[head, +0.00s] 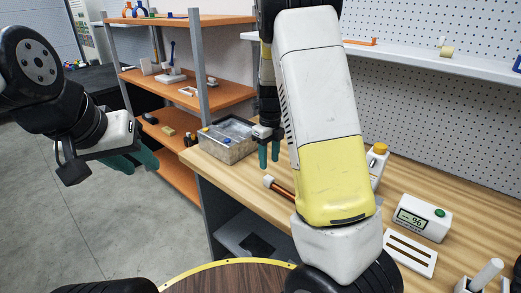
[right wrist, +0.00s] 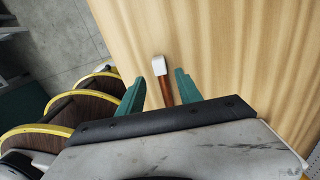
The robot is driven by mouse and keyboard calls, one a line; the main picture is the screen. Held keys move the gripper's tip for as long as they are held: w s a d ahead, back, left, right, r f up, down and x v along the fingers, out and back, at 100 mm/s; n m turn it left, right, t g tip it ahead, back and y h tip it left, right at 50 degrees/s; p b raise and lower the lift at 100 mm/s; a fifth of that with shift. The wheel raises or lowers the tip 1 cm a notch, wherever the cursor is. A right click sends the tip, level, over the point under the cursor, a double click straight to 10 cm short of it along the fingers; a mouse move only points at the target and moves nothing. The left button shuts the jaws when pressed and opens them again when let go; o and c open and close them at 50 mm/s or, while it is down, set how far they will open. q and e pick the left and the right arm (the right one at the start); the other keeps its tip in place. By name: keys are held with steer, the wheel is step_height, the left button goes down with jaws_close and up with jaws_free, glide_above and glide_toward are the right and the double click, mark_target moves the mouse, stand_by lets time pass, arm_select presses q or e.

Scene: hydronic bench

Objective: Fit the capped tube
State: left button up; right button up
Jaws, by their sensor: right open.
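The capped tube, a copper-coloured tube (head: 283,191) with a white cap (head: 269,181), lies on the wooden bench, partly hidden behind my right arm. In the right wrist view the tube (right wrist: 167,94) and its white cap (right wrist: 158,64) appear between the two green fingers, apart from both. My right gripper (head: 269,153) is open and empty, pointing down above the bench near the capped end. My left gripper (head: 137,161) hangs over the floor at the left, away from the bench. Its fingers overlap in view, so their opening is unclear.
A grey metal bin (head: 228,145) stands at the bench's back left corner. A bottle with an orange cap (head: 377,158), a display box (head: 423,217) and a white slotted plate (head: 409,253) are to the right. An orange shelf unit (head: 215,92) stands behind.

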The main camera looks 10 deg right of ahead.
mark_target(269, 177)
step_height(269, 177, down, 7)
steer(key=shift+s+f, duration=0.1)
steer(key=shift+s, duration=0.05)
jaws_close()
stand_by(1.4)
